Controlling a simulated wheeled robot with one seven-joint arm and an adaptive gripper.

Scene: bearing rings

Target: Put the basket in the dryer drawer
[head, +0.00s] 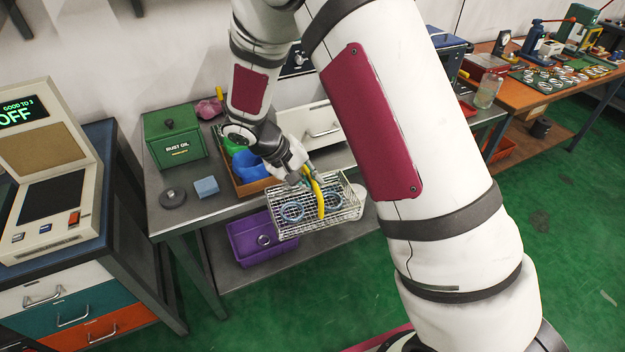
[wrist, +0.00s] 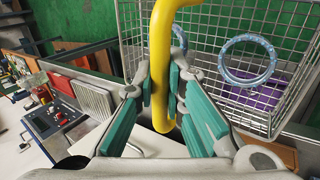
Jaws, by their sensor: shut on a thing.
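A wire basket (head: 283,230) with a yellow handle (head: 320,200) hangs near the front edge of the grey bench. Bluish rings (head: 292,212) are in it. My gripper (head: 309,176) is shut on the handle. In the wrist view my gripper (wrist: 161,98) has its green pads on both sides of the yellow handle (wrist: 163,50), with the basket (wrist: 215,30) beyond and one ring (wrist: 247,60) clear. A white drawer front with a handle (head: 320,130), seemingly the dryer's, is at the back of the bench, partly hidden by my arm.
A green rust oil box (head: 175,138), a blue sponge (head: 206,187) and a dark round disc (head: 172,198) are on the bench's left. An orange-brown tray (head: 255,186) with blue and green items is behind the basket. A purple bin (head: 250,238) is on the lower shelf.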

